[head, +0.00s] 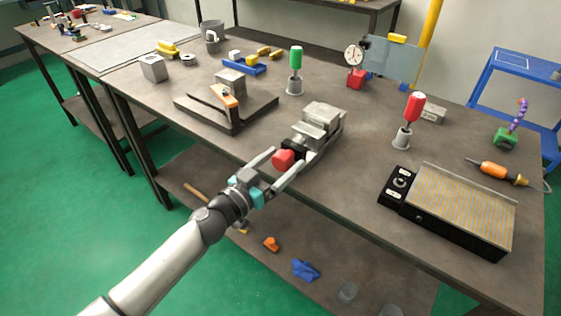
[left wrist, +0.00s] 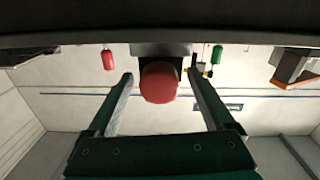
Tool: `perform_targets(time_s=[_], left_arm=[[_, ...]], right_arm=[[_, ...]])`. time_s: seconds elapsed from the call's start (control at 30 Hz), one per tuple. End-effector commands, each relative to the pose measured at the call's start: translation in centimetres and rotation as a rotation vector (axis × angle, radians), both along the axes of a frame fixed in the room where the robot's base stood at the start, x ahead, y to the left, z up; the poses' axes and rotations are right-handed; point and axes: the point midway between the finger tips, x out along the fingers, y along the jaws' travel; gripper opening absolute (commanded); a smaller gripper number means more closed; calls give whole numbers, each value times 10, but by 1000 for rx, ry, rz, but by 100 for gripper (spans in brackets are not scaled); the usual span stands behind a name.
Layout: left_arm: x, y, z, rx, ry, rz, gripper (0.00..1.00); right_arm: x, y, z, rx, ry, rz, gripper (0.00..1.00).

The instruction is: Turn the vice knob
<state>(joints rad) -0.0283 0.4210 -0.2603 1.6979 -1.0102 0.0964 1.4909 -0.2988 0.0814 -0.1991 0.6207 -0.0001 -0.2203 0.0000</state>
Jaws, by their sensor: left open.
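The vice (head: 319,125) is a grey metal block on the workbench, near its front edge. Its red knob (head: 283,160) faces the front of the bench. My left gripper (head: 284,163) is open, with one finger on each side of the knob. In the left wrist view the red knob (left wrist: 159,82) lies between the two spread fingers (left wrist: 163,85), with a visible gap to each of them. The grey vice body shows behind the knob there. My right gripper is not in either view.
A black angled fixture (head: 233,122) stands left of the vice. A red-handled tool (head: 413,108) and a green-handled tool (head: 296,58) stand upright in holders. A ribbed plate with a black control box (head: 463,205) lies to the right. The bench top (head: 355,170) right of the vice is clear.

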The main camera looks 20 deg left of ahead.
Motion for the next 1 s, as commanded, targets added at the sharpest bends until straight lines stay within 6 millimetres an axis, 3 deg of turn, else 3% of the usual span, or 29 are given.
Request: perform_targets(time_s=[0.07, 0.8, 1.0], left_arm=[[0, 0, 0, 0, 0, 0, 87], [0, 0, 0, 0, 0, 0, 3], [-1, 0, 0, 9, -3, -1, 1]], right_arm=[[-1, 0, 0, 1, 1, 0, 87], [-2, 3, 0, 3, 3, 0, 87], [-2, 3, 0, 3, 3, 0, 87]])
